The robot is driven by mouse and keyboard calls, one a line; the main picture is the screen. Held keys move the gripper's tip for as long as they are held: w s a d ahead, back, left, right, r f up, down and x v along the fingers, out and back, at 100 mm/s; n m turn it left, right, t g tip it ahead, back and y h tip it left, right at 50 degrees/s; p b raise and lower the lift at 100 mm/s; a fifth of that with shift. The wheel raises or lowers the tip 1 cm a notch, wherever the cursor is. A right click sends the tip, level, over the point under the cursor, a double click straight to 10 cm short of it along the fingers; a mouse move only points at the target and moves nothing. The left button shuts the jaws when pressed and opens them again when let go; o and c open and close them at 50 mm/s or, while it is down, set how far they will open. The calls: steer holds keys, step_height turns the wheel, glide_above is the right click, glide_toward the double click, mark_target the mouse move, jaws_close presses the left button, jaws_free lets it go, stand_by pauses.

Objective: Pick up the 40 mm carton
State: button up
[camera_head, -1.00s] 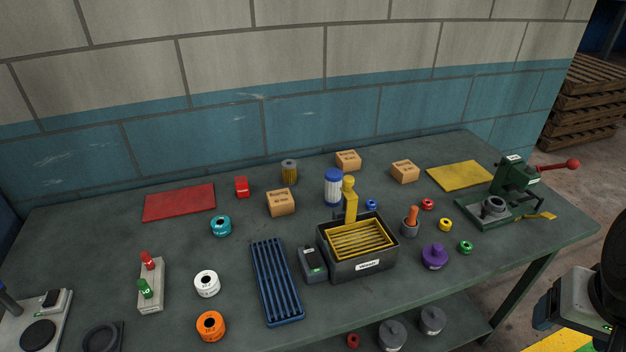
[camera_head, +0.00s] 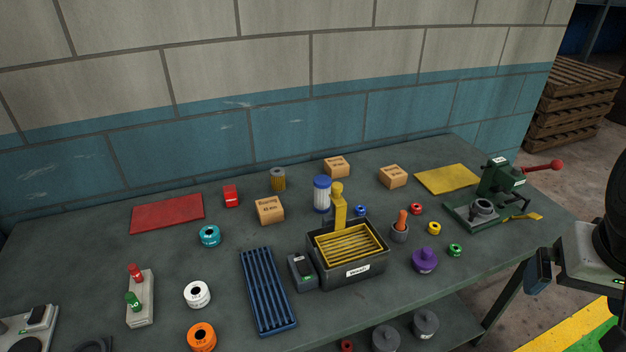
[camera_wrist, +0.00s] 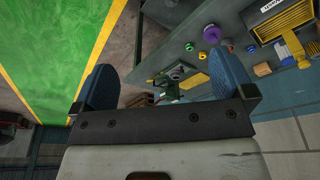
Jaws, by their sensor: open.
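Three tan cartons stand on the bench in the head view: a front-left carton (camera_head: 269,210), a back carton (camera_head: 337,168) and a right carton (camera_head: 393,177). Their printed labels are too small for me to read the size surely, so I cannot tell which is the 40 mm one. My gripper shows two blue fingers wide apart in the wrist view (camera_wrist: 160,82), open and with nothing between them. It is off the bench's right end, far from the cartons. A small tan block (camera_wrist: 262,69) in the wrist view looks like a carton.
A black wash tub (camera_head: 350,270) with a yellow basket stands mid-bench, near a blue-capped jar (camera_head: 322,194). A green press (camera_head: 495,192) with a red-knobbed lever stands at the right end. A yellow mat (camera_head: 447,179) lies beside the right carton. Small coloured rings lie in front.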

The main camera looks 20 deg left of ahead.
steer(key=w+a+r+n+g, duration=0.1)
steer(key=w+a+r+n, duration=0.3)
steer(key=w+a, duration=0.5)
steer(key=w+a+r+n, duration=0.2)
steer(key=w+a+n, duration=0.5)
steer(key=w+a, duration=0.2)
steer(key=n+g, duration=0.2)
steer(key=n, duration=1.3)
glide_above(269, 205)
step_height(269, 205, down, 27)
steer(key=shift+f, duration=0.45)
steer(key=shift+f, duration=1.3)
